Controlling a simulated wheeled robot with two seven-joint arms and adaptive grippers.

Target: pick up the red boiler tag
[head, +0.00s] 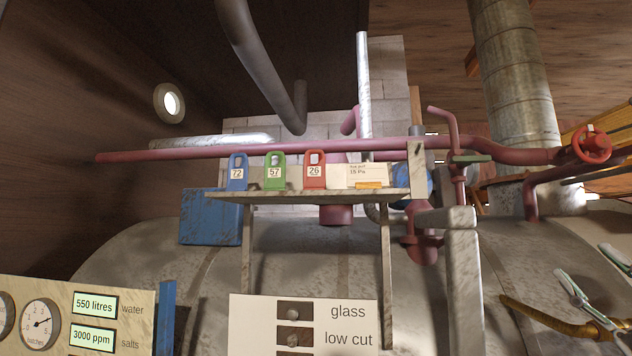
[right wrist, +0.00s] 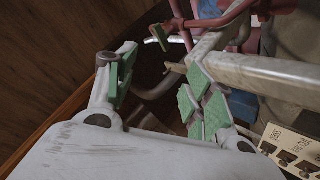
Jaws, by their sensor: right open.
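The red boiler tag (head: 315,181) stands upright on a small raised shelf (head: 290,197) in the head view, with a slot at its top and the number 26. A green tag (head: 275,183) marked 57 and a blue tag (head: 237,183) marked 72 stand to its left. My right gripper (head: 584,262) is open at the far right edge, well apart from the tags and lower in the picture. Its green-padded fingers also show in the right wrist view (right wrist: 160,80), with no tag between them. My left gripper is not in view.
A white card (head: 366,170) and a yellow piece (head: 369,185) sit right of the red tag. A red pipe (head: 200,153) runs behind the shelf. A grey post (head: 463,285) and a red valve wheel (head: 592,146) stand between or near the gripper and shelf.

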